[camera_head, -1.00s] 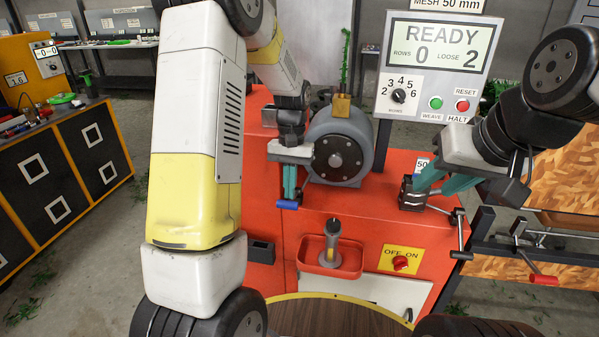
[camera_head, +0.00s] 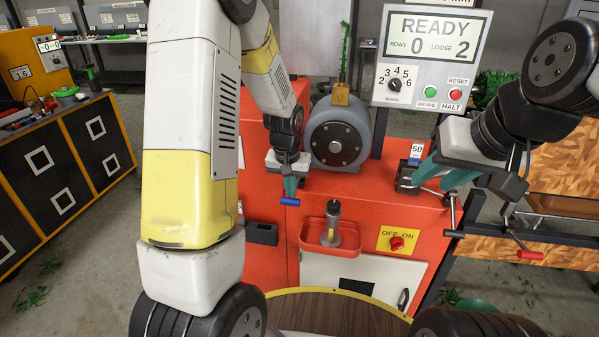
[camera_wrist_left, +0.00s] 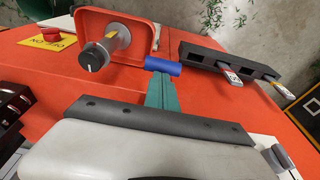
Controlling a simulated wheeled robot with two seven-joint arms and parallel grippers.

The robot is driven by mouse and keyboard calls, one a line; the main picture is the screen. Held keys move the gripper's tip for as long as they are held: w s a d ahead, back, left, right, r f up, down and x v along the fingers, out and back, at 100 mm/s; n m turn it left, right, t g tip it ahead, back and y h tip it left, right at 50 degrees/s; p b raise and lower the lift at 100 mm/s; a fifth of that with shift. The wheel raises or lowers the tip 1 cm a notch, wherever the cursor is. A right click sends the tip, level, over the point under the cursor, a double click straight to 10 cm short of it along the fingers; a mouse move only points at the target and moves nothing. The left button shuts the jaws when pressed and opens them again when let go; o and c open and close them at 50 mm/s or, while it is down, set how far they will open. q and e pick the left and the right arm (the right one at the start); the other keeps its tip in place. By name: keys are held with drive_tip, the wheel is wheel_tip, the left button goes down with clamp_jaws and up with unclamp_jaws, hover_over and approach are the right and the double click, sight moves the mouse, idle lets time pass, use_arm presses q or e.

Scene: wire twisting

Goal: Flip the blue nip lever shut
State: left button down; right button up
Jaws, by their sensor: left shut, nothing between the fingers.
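The blue nip lever (camera_head: 290,201) shows as a short blue cylinder in front of the red machine, just below my left fingertips. It also shows in the left wrist view (camera_wrist_left: 162,66), lying crosswise at the tips of the teal fingers. My left gripper (camera_head: 290,186) is shut with its fingers together and points down. Whether the fingertips touch the lever or only overlap it in view, I cannot tell. My right gripper (camera_head: 440,174) has its teal fingers apart, close to a dark block with a "50" tag (camera_head: 416,154).
A red tray (camera_head: 315,245) holding a grey upright tool (camera_head: 332,222) sits right of the lever. A dark slotted holder (camera_head: 262,234) is to the left. A grey motor (camera_head: 338,138) stands behind. A crank with a red handle (camera_head: 530,255) sticks out at the right.

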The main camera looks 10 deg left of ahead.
sight(291, 200)
use_arm(q)
drive_tip(key=f, duration=0.3)
drive_tip(key=shift+s, duration=0.25)
drive_tip(key=shift+x, duration=1.5)
drive_tip(key=shift+s+f, duration=0.15)
use_arm(e)
drive_tip(key=shift+s, duration=0.1)
